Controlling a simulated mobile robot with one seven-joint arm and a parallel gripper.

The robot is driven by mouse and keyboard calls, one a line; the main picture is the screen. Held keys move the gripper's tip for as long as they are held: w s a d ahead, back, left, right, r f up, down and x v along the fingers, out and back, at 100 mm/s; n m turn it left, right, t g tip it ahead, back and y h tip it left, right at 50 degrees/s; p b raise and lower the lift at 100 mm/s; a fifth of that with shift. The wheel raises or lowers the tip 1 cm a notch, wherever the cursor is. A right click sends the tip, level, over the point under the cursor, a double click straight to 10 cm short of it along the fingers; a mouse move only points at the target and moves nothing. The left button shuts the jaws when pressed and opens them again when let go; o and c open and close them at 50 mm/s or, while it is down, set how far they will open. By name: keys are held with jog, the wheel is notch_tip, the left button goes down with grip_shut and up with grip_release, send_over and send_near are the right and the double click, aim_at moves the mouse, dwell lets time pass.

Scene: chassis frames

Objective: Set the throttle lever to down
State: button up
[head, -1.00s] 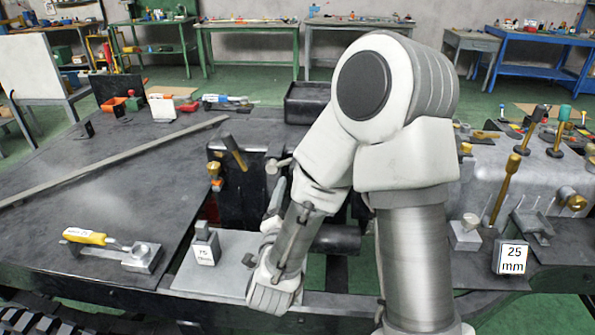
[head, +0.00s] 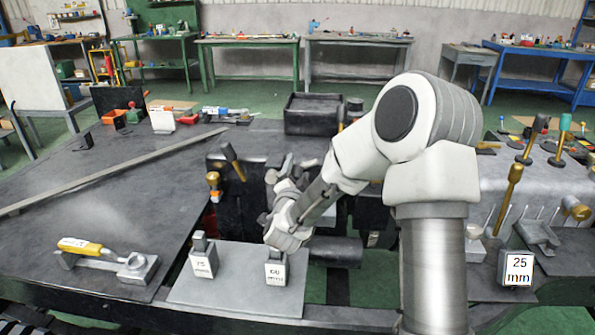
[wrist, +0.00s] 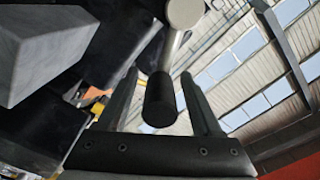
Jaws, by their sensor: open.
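In the wrist view a lever with a pale round hub (wrist: 185,12), a metal rod (wrist: 168,52) and a black cylindrical grip (wrist: 159,101) reaches between the fingers of my gripper (wrist: 160,88). The fingers are apart, with visible gaps on both sides of the grip. In the head view my gripper (head: 281,186) is in front of the dark machine block, above the label blocks, and its wrist partly hides that lever. I cannot read any name on it. Another dark-handled lever (head: 233,161) leans on the block to the left.
Two labelled blocks, left (head: 204,258) and right (head: 276,268), stand on a grey plate (head: 235,285) below my wrist. A brass knob (head: 213,181) is left of my gripper. A yellow-handled tool (head: 88,247) lies at left. A 25 mm block (head: 518,268) stands at right.

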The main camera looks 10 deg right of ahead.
grip_shut()
dwell(0.4)
dwell(1.1)
